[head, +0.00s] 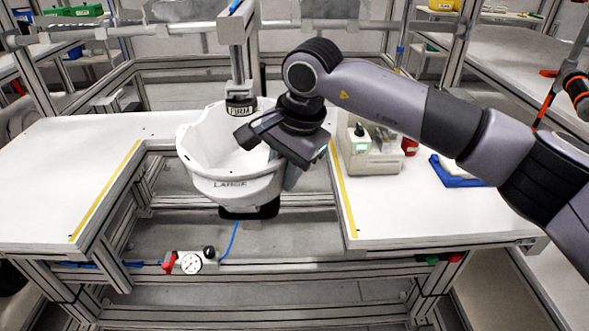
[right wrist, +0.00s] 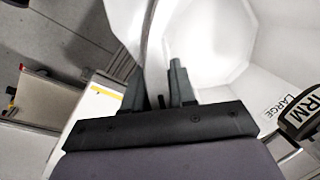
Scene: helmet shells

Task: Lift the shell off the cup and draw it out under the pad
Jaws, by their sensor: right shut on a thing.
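The white helmet shell (head: 232,186), marked LARGE, sits open side up between the two table halves. Its wall and inside show in the right wrist view (right wrist: 218,45). My right gripper (head: 285,176) is shut on the shell's right wall, with one finger on each side of it in the right wrist view (right wrist: 160,88). The black cup (head: 252,211) shows below the shell; whether they touch is hidden. The pad (head: 241,106), labelled FIRM, hangs from a post over the shell's back part. It also shows at the right wrist view's right edge (right wrist: 302,108). My left gripper is out of view.
White tabletops lie left (head: 70,165) and right (head: 400,215), edged with yellow strips, with a gap between. A beige device (head: 372,152), a red item (head: 410,146) and a blue tray (head: 455,172) stand right. A gauge (head: 190,263) is on the lower front rail.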

